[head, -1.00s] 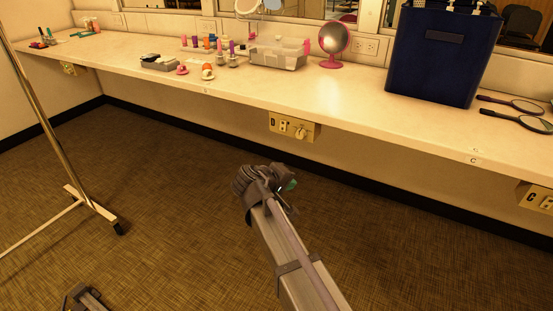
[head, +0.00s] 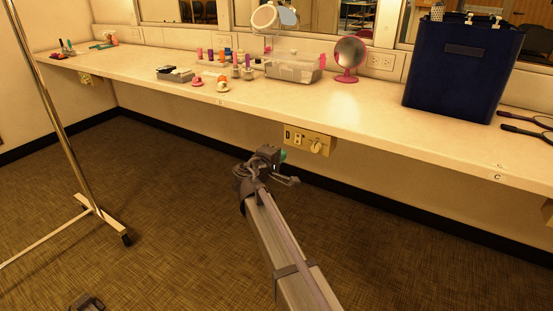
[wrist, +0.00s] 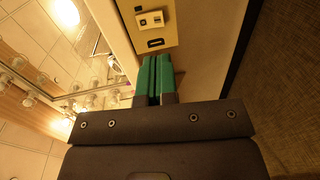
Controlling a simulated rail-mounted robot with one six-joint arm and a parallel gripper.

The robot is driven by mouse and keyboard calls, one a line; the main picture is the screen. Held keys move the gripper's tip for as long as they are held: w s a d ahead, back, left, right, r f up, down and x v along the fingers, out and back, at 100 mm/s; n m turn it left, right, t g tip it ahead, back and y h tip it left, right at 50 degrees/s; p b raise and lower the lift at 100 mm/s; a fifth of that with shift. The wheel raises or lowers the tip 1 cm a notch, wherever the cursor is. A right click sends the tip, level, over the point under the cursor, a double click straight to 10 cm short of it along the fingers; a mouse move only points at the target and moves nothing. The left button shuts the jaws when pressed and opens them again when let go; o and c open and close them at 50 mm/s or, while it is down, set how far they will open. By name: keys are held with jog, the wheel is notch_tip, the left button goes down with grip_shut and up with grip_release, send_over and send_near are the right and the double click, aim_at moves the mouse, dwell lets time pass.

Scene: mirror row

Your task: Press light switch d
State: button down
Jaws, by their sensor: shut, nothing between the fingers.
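The light switch d is a small rocker (head: 298,139) on a beige panel (head: 327,153) under the counter's front edge. The panel carries a dark D label on its left and a round knob (head: 317,146) on its right. In the wrist view the rocker (wrist: 150,20) and the D label (wrist: 155,43) show at the top, beyond the fingertips. My gripper (head: 283,155) is just below and left of the panel in the head view. Its green fingers (wrist: 155,78) are shut together and empty. They appear apart from the switch; the exact gap cannot be told.
The white counter (head: 370,130) overhangs the panel. It bears a clear bin (head: 293,72), a pink round mirror (head: 348,55), bottles and a dark blue tote (head: 460,85). A metal rack (head: 58,120) stands on the left. The carpet between is clear.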

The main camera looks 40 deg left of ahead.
aim_at(297, 143)
jog(key=b+x, duration=0.1)
jog(key=x, duration=0.8)
jog(key=shift+w, duration=0.15)
jog(key=shift+w+a, duration=0.1)
jog(key=shift+w, duration=0.1)
jog(key=s+d+f+b, duration=0.1)
jog(key=s+d, duration=0.1)
jog(key=s, duration=1.1)
jog(key=shift+s+d+f+b, duration=0.35)
jog(key=shift+s+d+f, duration=0.05)
